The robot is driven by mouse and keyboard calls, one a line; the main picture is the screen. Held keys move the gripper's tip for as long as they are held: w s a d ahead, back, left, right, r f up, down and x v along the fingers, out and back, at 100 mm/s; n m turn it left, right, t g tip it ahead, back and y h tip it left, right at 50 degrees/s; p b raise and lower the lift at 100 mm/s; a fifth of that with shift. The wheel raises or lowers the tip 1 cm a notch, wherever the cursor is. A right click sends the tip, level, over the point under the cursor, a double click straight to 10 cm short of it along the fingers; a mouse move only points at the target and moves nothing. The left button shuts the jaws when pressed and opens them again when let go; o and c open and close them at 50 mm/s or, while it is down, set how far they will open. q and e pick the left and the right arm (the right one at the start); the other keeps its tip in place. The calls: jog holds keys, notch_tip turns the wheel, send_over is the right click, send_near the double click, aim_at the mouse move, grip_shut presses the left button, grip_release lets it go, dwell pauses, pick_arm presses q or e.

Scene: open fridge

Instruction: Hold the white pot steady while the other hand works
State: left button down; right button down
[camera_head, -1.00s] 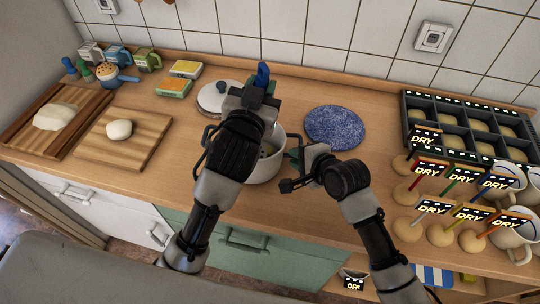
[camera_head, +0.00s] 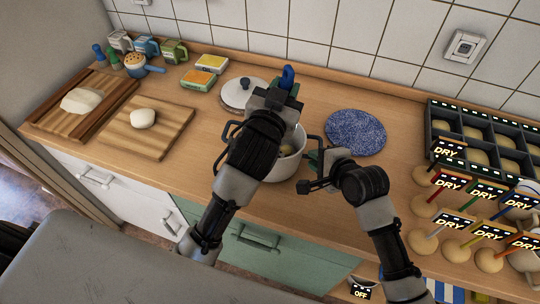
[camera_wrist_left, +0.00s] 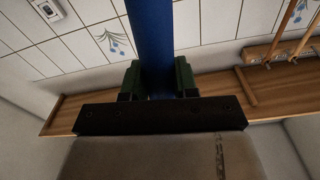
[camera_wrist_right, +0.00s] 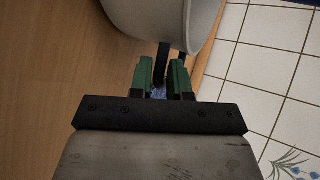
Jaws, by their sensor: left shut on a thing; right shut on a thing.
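The white pot (camera_head: 288,166) stands on the wooden counter, partly hidden behind my left arm; something pale shows inside it. My right gripper (camera_head: 317,160) is at the pot's right side. In the right wrist view its green fingers (camera_wrist_right: 161,82) are shut on the pot's dark handle (camera_wrist_right: 162,62), below the white pot wall (camera_wrist_right: 165,18). My left gripper (camera_head: 284,92) is above the pot, shut on a blue handle (camera_head: 288,76). The blue handle fills the gap between the fingers in the left wrist view (camera_wrist_left: 150,45). Its lower end is hidden.
A lid (camera_head: 240,94) lies behind the pot at left, and a blue speckled plate (camera_head: 355,132) at right. Boards with dough (camera_head: 143,118) are at far left. Labelled tools, mugs and a dark compartment tray (camera_head: 480,127) crowd the right. The counter front is fairly clear.

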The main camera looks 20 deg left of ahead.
pick_arm(q)
jog(key=shift+f, duration=0.6)
jog(key=shift+r, duration=1.6)
jog(key=shift+a, duration=0.1)
jog(key=shift+w+a, duration=1)
jog(key=shift+w, duration=0.05)
jog(key=shift+f, duration=0.1)
